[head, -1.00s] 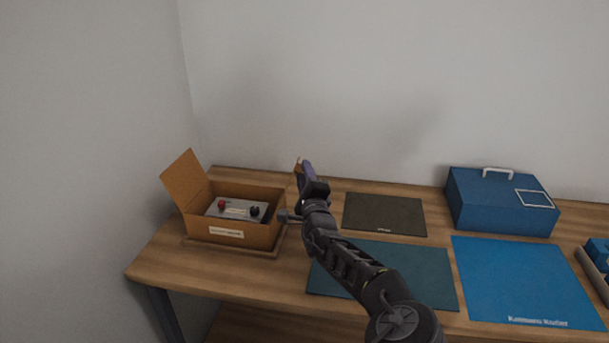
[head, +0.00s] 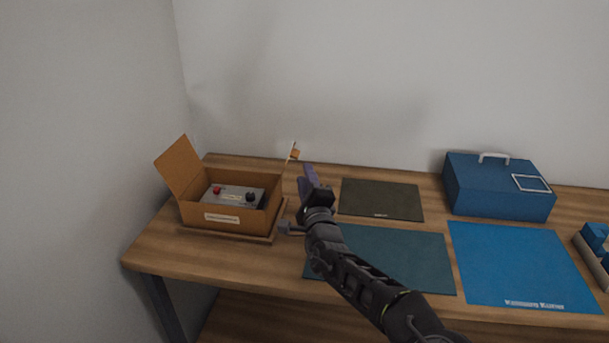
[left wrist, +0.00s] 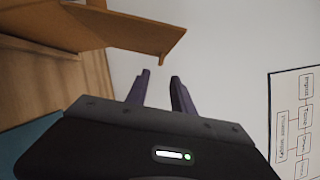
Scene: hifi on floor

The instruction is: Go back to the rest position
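My left gripper (head: 306,178) is in the head view above the table, right of the open cardboard box (head: 273,219) and near the dark mat. In the left wrist view its two dark fingers (left wrist: 160,80) stand apart with nothing between them. Its arm crosses the head view from the lower right. The box holds a grey device (head: 233,194) with a red and a black knob. A brown flap (left wrist: 130,30) shows close beyond the fingers in the left wrist view. My right gripper is not in view.
A dark mat (head: 380,198), a teal mat (head: 415,255) and a blue mat (head: 520,265) lie on the wooden table (head: 165,250). A blue case (head: 500,192) stands at the back right. A blue item (head: 596,238) sits at the right edge. Walls stand behind and left.

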